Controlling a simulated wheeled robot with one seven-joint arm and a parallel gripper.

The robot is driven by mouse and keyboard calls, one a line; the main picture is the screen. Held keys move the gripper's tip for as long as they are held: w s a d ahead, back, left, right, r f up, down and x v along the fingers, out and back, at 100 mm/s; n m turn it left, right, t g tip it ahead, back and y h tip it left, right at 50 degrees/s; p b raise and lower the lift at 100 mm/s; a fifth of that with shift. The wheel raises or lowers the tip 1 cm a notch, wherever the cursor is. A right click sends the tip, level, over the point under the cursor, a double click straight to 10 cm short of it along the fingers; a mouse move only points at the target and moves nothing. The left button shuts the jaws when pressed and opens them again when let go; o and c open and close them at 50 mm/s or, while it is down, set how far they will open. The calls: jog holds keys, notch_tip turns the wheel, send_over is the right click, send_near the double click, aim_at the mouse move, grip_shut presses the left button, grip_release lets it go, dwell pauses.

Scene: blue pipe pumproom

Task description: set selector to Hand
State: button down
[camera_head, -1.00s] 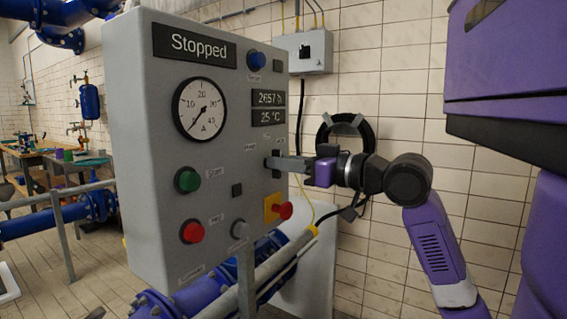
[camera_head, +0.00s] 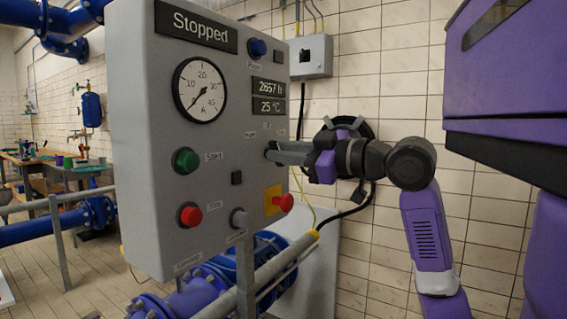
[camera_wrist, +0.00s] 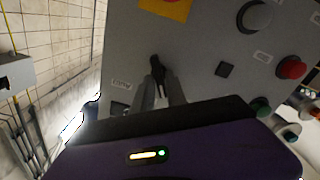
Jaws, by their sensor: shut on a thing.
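The grey control box (camera_head: 140,120) stands at the left in the head view, its display reading "Stopped". My gripper (camera_head: 272,152) reaches its front from the right, below the two small readouts. In the wrist view, my gripper (camera_wrist: 160,88) is shut on the black selector knob (camera_wrist: 156,68), whose pointed end sticks out beyond the fingertips. A small label (camera_wrist: 121,83) sits left of the knob; I cannot read it surely. In the head view my fingers hide most of the knob.
On the box are a green button (camera_head: 186,160), a red button (camera_head: 190,215), a red knob on a yellow plate (camera_head: 284,202) and a gauge (camera_head: 200,89). Blue pipes (camera_head: 180,303) run below. A tiled wall with a grey box (camera_head: 310,56) stands behind.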

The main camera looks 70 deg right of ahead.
jog(key=shift+f+n+b, duration=0.1)
jog(key=shift+n+b, duration=0.55)
jog(key=shift+n, duration=0.45)
jog(key=c, duration=1.5)
grip_release()
jog(key=shift+a, duration=0.1)
jog(key=shift+v, duration=3.9)
